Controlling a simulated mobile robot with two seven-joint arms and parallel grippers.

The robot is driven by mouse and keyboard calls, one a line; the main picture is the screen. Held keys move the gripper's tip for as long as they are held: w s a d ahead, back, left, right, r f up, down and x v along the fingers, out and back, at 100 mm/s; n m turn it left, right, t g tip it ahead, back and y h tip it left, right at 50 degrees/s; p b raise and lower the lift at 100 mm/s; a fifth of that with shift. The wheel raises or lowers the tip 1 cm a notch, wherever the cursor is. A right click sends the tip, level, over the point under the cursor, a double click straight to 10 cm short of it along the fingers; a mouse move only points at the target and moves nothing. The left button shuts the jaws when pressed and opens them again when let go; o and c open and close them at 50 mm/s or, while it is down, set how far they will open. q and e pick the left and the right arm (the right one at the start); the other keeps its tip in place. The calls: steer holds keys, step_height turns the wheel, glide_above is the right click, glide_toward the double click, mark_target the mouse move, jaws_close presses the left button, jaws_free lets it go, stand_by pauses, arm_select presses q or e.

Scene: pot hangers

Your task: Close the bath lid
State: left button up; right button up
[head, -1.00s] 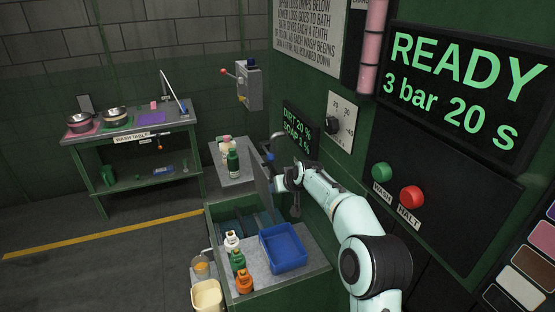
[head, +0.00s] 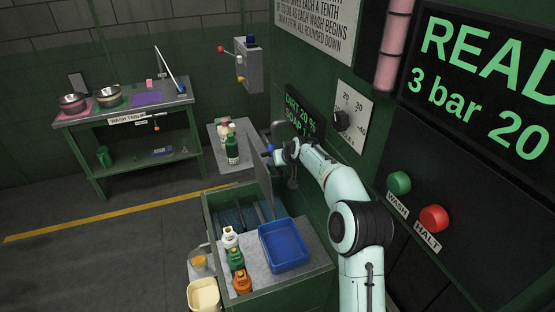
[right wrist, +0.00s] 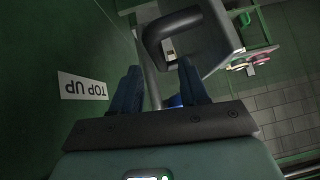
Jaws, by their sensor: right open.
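The green bath (head: 208,222) stands at lower centre in the head view, its left part uncovered with a dark inside. The grey bath lid (head: 264,178) stands up nearly vertical at the bath's back edge. My right gripper (head: 272,150) is at the top of the lid, beside it. In the right wrist view the right gripper (right wrist: 158,88) is open, with dark blue fingers apart. A dark handle loop (right wrist: 150,38) on a grey panel lies just beyond the fingertips, and I cannot tell whether they touch it. My left gripper is not in view.
A blue tray (head: 283,246) and several bottles (head: 235,260) sit on the bath's front top. A small grey table (head: 232,172) with bottles stands behind the lid. The green wall with the WASH (head: 399,182) and HALT (head: 433,218) buttons is close on the right.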

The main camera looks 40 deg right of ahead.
steer(key=shift+p+x, duration=0.3)
steer(key=shift+x, duration=1.2)
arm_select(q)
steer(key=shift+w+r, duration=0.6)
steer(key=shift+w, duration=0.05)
arm_select(e)
steer(key=shift+d+r, duration=0.1)
jaws_close()
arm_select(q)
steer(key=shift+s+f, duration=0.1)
